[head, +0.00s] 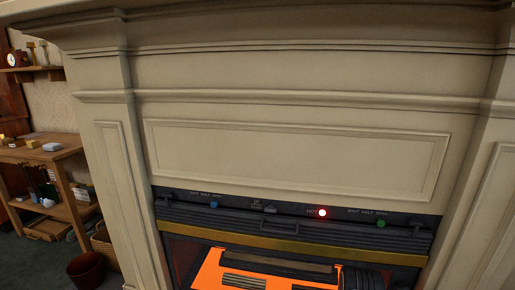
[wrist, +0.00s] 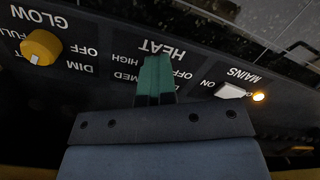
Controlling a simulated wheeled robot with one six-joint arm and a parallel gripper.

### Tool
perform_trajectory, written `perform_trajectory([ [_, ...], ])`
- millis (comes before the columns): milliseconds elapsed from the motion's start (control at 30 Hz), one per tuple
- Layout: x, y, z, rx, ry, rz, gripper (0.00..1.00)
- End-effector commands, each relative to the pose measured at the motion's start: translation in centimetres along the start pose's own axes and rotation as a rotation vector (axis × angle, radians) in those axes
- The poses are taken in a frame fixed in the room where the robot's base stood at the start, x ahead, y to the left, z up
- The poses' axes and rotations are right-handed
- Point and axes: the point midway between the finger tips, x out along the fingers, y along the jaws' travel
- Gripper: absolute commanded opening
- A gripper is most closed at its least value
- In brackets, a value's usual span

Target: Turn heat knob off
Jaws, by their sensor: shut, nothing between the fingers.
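In the wrist view the control panel (wrist: 115,40) appears upside down. The HEAT label (wrist: 163,50) has OFF, MED and HIGH marks around it. My gripper's green fingers (wrist: 154,76) are together in front of the HEAT dial area and hold nothing. They hide the heat knob, so I cannot see its pointer or tell whether they touch it. In the head view the gripper and this panel are not visible; part of my orange arm (head: 208,272) shows at the bottom.
A yellow GLOW knob (wrist: 41,47) is left of the fingers. A white MAINS switch (wrist: 231,90) and a lit amber lamp (wrist: 259,97) are at right. The head view shows a lit red HOT lamp (head: 323,213), blue knob (head: 214,205) and green knob (head: 381,224) on the fireplace.

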Motion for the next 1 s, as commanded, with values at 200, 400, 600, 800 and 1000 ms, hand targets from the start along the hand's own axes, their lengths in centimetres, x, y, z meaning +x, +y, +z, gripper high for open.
perform_trajectory([
  [200,1.1,0.0,-0.2,-0.005,0.005,0.004,0.0],
  [400,1.4,0.3,-0.2,-0.003,0.003,0.003,0.0],
  [600,1.6,0.9,0.0,0.005,0.0,0.001,0.0],
  [800,1.8,1.8,0.3,0.016,-0.002,-0.001,0.0],
  [1000,1.7,2.0,0.2,0.008,-0.002,0.0,0.0],
])
